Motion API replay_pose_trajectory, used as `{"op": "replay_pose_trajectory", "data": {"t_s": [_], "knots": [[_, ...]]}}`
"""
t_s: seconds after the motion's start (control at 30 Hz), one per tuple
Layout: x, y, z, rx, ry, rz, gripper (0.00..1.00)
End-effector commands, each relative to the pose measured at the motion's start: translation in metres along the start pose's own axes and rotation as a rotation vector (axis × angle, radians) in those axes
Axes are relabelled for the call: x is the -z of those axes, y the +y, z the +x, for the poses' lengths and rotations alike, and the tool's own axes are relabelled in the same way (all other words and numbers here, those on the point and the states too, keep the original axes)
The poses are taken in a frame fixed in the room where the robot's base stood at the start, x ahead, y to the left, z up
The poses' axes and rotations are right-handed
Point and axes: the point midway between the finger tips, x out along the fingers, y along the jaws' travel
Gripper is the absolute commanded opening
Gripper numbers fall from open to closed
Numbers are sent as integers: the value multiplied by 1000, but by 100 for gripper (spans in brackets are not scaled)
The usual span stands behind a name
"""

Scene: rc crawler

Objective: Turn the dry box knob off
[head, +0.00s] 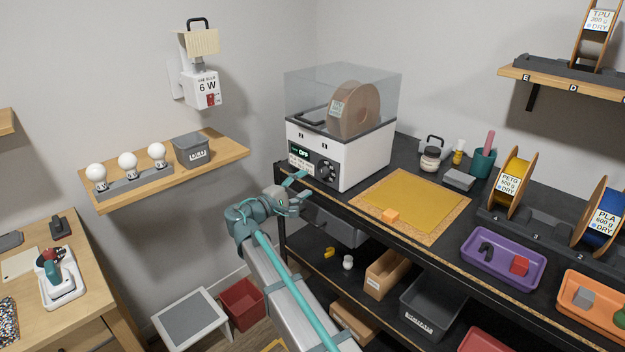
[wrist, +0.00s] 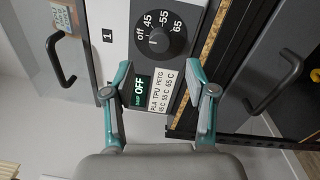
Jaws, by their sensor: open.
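The dry box (head: 340,155) is a white box with a clear lid on the dark workbench, with a brown spool inside. Its black round knob (head: 327,171) is on the front face; in the wrist view the knob (wrist: 157,40) has the marks off, 45, 55 and 65 around it. A small pale mark shows on the knob, but its exact setting is hard to tell. The display (wrist: 141,91) reads OFF. My gripper (head: 298,186) is open and empty in front of the box, with its fingers (wrist: 160,84) either side of the display and label, short of the knob.
A yellow mat (head: 405,196) with an orange block lies right of the box. Below the bench top is a shelf with bins. A wall shelf (head: 225,151) with bulbs and a grey bin is on the left. Black handles (wrist: 290,68) flank the wrist view.

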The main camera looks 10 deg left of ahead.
Motion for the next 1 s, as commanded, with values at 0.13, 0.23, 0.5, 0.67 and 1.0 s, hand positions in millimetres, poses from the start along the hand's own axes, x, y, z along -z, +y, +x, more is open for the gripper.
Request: {"op": "replay_pose_trajectory", "data": {"t_s": [0.13, 0.23, 0.5, 0.67, 1.0], "knots": [[0, 0, -28, -1, 2, 0, 56], [0, 0, -41, 0, 2, 0, 56], [0, 0, -55, 0, 0, 0, 56], [0, 0, -55, 0, 0, 0, 56], [3, -30, -58, 130, 47, 70, 56]]}}
